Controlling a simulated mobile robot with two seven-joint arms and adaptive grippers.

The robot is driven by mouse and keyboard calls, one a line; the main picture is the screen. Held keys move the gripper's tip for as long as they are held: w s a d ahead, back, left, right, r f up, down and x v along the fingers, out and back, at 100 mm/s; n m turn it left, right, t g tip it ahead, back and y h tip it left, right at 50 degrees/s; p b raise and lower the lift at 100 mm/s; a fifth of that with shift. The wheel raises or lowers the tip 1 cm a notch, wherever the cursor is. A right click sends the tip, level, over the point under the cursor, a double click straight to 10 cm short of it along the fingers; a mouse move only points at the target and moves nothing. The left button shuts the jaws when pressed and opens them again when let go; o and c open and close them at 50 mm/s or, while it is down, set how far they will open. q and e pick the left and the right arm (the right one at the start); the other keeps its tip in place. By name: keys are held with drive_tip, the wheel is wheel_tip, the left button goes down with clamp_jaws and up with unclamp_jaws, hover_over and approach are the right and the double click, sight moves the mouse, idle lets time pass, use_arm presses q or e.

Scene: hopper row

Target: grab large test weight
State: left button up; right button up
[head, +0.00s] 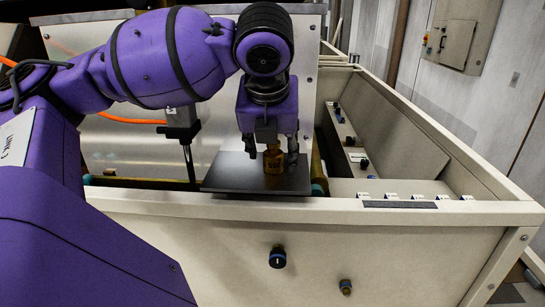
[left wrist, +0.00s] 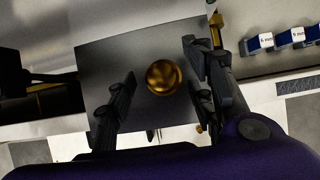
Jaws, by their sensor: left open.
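The large test weight (head: 273,160) is a brass-coloured piece standing on a dark flat plate (head: 225,173). In the left wrist view the weight (left wrist: 163,77) shows from above as a round golden top on the dark plate (left wrist: 105,62). My left gripper (head: 271,158) points down over the plate, with its fingers on either side of the weight. In the left wrist view the left gripper (left wrist: 160,95) is open, and gaps show between the weight and both fingers. My right gripper is not in view.
A cream machine frame (head: 400,214) surrounds the plate, with knobs (head: 278,257) on its front. To the right is a recessed bay with a slanted panel (head: 390,130) and a row of small labelled blocks (left wrist: 290,38). A grey sensor bracket (head: 182,125) stands left of the plate.

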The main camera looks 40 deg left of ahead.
use_arm(q)
drive_tip(key=c, duration=0.5)
clamp_jaws()
drive_tip(key=shift+r, duration=0.1)
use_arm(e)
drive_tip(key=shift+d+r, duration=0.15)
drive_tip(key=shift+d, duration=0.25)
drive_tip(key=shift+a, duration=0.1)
